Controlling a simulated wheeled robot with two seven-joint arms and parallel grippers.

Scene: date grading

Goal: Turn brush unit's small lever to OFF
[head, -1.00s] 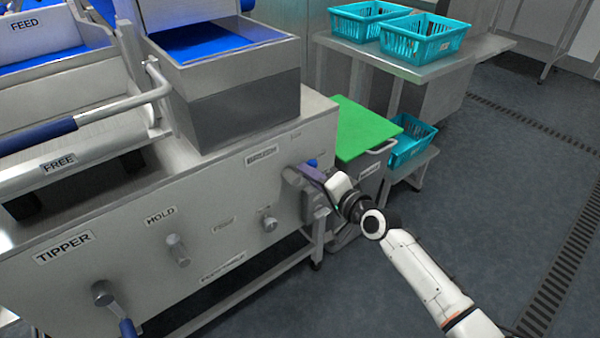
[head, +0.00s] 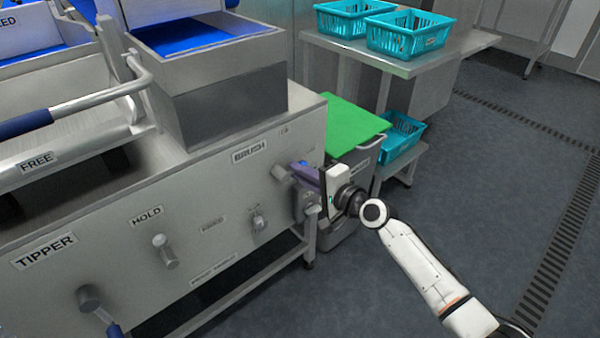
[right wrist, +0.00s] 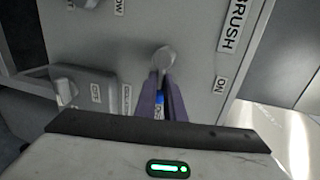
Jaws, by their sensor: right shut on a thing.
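The brush unit's small lever has a round grey hub and a blue handle (head: 303,163) on the machine's front panel, right of the BRUSH label (head: 249,151). My right gripper (head: 305,174) has its purple fingers shut on that handle. In the right wrist view the hub (right wrist: 164,58) shows just beyond the fingertips, and a strip of the blue handle (right wrist: 158,98) shows between the fingers. The handle points from the hub back towards my gripper. An ON label (right wrist: 220,86) is on the panel to the right in that view. My left gripper is not in view.
A grey knob on a box (right wrist: 65,85) sits close beside the fingers. The HOLD knob (head: 165,250) and the tipper lever (head: 92,298) are further left on the panel. A green-topped bin (head: 350,125) stands behind my gripper. The floor at right is clear.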

